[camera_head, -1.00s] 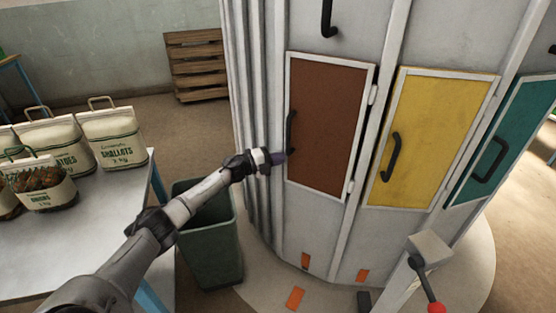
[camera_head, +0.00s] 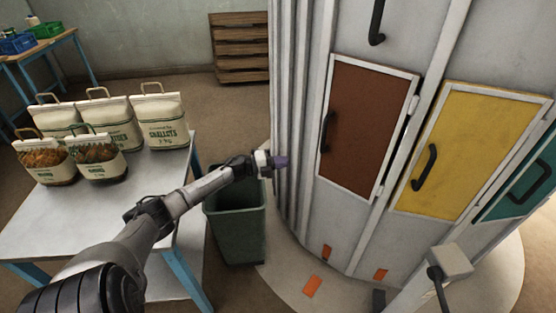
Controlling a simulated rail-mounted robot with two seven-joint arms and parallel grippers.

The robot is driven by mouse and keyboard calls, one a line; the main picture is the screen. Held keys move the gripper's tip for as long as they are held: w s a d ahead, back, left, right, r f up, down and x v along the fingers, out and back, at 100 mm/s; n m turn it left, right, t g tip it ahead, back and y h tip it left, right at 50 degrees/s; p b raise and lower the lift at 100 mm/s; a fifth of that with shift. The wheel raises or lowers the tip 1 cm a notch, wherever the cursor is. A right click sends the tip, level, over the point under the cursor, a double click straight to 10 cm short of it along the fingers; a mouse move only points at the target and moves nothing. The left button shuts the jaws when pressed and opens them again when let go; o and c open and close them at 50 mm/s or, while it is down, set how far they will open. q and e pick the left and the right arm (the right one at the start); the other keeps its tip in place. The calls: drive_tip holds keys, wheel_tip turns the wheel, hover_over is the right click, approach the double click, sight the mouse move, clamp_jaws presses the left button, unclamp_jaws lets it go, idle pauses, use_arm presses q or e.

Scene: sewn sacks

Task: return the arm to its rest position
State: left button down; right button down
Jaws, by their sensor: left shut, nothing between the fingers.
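My left arm reaches in from the lower left, over the table's right side. My left gripper (camera_head: 279,162) is shut and empty. In the picture it lies between the green bin and the ribbed side of the grey cabinet, left of the brown door (camera_head: 366,125) and its black handle (camera_head: 328,131). I cannot tell how far it is from the cabinet. The brown door and the yellow door (camera_head: 473,152) look closed. My right gripper is not in view.
A table (camera_head: 45,222) at left holds several sewn sacks, one being the shallots sack (camera_head: 159,121). A green bin (camera_head: 237,229) stands between table and cabinet. A wooden pallet (camera_head: 240,48) leans on the back wall. A lever box (camera_head: 449,262) stands at lower right.

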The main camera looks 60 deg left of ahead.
use_arm(q)
drive_tip(key=shift+s+a, duration=0.3)
drive_tip(key=shift+s, duration=0.3)
